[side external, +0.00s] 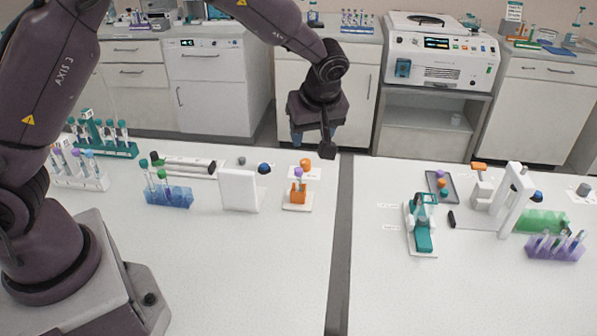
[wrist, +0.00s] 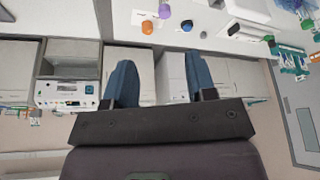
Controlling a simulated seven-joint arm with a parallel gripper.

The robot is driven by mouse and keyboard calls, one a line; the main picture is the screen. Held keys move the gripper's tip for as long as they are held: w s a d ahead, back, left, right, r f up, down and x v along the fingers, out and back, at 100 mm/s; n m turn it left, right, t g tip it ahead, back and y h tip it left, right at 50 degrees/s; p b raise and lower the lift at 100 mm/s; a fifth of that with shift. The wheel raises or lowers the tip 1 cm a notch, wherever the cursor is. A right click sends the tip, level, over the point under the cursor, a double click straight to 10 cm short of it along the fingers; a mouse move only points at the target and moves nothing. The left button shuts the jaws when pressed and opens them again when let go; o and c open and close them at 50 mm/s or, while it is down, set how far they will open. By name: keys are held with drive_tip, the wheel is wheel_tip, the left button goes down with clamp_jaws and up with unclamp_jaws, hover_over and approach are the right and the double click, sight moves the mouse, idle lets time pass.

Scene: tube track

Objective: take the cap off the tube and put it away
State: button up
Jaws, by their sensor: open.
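A tube with a purple cap (side external: 298,172) stands upright in an orange holder (side external: 298,194) on a small white base on the left bench. The purple cap also shows near the top edge of the wrist view (wrist: 164,11). An orange knob or cap (side external: 306,163) sits just behind it on a white piece; it is also in the wrist view (wrist: 147,27). My gripper (side external: 311,138) is above the bench's back edge, behind and above this tube and apart from it. In the wrist view my two blue fingers (wrist: 160,82) are spread with nothing between them.
A white upright panel (side external: 239,190) and a blue knob (side external: 264,168) stand left of the tube. Blue (side external: 170,197) and teal (side external: 105,147) tube racks are farther left. Across a gap, the right bench holds a grey tray of coloured caps (side external: 441,186) and a teal holder (side external: 421,238).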

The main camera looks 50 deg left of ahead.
hover_over(299, 169)
drive_tip(key=d, duration=0.3)
wheel_tip(299, 169, down, 7)
drive_tip(key=f, duration=0.1)
drive_tip(key=a+f, duration=0.2)
drive_tip(key=shift+s+a+f, duration=0.1)
drive_tip(key=shift+s+f, duration=0.15)
drive_tip(key=shift+f, duration=0.05)
drive_tip(key=shift+w+a+f, duration=0.1)
drive_tip(key=shift+a+f, duration=0.05)
drive_tip(key=shift+f, duration=0.3)
clamp_jaws()
